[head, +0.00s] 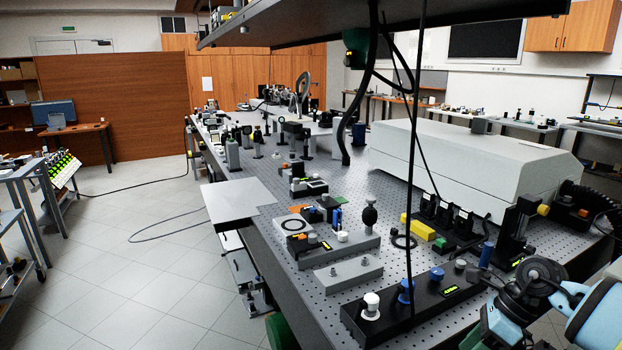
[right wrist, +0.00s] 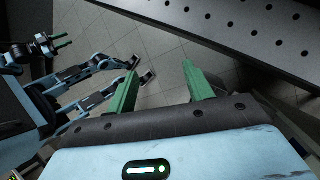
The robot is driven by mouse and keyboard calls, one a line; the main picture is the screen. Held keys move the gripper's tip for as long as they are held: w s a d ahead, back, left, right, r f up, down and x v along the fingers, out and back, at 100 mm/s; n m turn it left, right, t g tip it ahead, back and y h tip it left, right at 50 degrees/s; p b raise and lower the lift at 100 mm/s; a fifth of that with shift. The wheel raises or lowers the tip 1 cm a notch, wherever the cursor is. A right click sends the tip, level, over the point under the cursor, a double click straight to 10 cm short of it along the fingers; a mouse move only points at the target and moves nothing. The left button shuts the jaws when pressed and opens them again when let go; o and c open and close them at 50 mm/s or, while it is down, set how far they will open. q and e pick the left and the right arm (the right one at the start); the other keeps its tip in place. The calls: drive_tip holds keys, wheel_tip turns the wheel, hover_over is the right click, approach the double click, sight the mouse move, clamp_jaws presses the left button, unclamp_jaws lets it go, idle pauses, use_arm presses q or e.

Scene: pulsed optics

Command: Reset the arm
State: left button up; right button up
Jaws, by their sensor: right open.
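My right arm (head: 595,318) shows in the lower right corner of the head view, bent beside the near right end of the optical table (head: 225,153). In the right wrist view my right gripper (right wrist: 160,70) has its two green fingers wide apart. Nothing is between them but the tiled floor (right wrist: 165,60) below. The perforated table edge (right wrist: 235,40) runs past the fingers at upper right, apart from them. I cannot make out my left gripper in the head view. Blue and dark links, some with green tips, show at left in the right wrist view, too unclear to name.
A black box with white and blue knobs (head: 432,303) stands on the table's near end. A large white housing (head: 470,165) stands behind it. Black cables hang from the overhead shelf (head: 350,22). The tiled floor (head: 130,230) left of the table is largely clear.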

drive_tip(key=s+a+f+m+t+y, duration=0.7)
drive_tip(key=s+f+m, duration=0.25)
drive_tip(key=m, duration=0.45)
drive_tip(key=s+d+f+m+h, duration=0.4)
drive_tip(key=s+f+m, duration=0.1)
drive_tip(key=s+m, duration=0.25)
drive_tip(key=s+d+f+m+g+h, duration=0.1)
drive_tip(key=s+d+f+m+h, duration=0.35)
drive_tip(key=s+m, duration=0.35)
drive_tip(key=s+d+f+m+h, duration=0.35)
drive_tip(key=s+f+m, duration=0.25)
drive_tip(key=s, duration=0.3)
drive_tip(key=s+a+f+m+t+y, duration=0.15)
drive_tip(key=a+m, duration=0.75)
drive_tip(key=a, duration=0.9)
use_arm(q)
drive_tip(key=shift+t, duration=0.4)
drive_tip(key=r+p, duration=0.1)
drive_tip(key=w+r+p, duration=0.2)
drive_tip(key=shift+w+a+r, duration=0.25)
drive_tip(key=shift+a+r, duration=0.05)
drive_tip(key=shift+r, duration=0.1)
use_arm(e)
drive_tip(key=w+r, duration=0.1)
drive_tip(key=w+r+t, duration=0.1)
drive_tip(key=r, duration=0.1)
drive_tip(key=shift+h, duration=0.25)
